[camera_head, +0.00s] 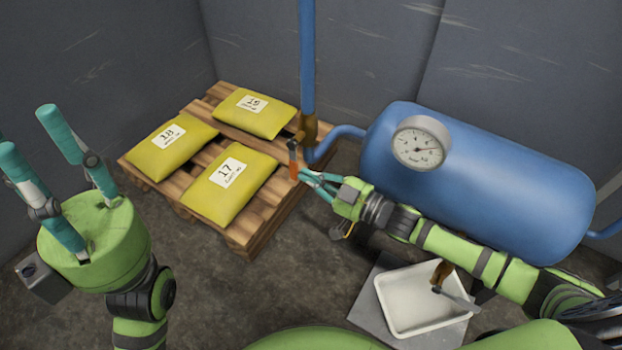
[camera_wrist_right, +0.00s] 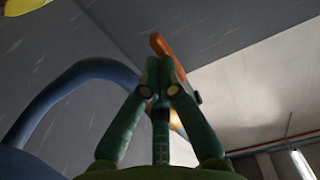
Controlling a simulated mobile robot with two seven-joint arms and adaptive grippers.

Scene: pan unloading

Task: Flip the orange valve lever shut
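The orange valve lever (camera_head: 293,165) hangs steeply down from the brass valve (camera_head: 309,130) at the foot of the upright blue pipe. My right gripper (camera_head: 303,178) is at the lever's lower part from the right. In the right wrist view, the fingertips of this gripper (camera_wrist_right: 160,66) are drawn together, with the orange lever (camera_wrist_right: 161,45) showing just beyond and beside them. They look close to it or touching; I cannot tell whether it is gripped between them. My left gripper (camera_head: 27,128) is open and empty at the far left, its fingers pointing up.
A blue tank (camera_head: 510,190) with a round gauge (camera_head: 421,143) stands right of the valve. A wooden pallet (camera_head: 245,238) with yellow sacks (camera_head: 229,184) lies left of it. A white tray (camera_head: 397,307) holding a brass-coloured part (camera_head: 440,272) is at the lower right. Bare floor lies in front.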

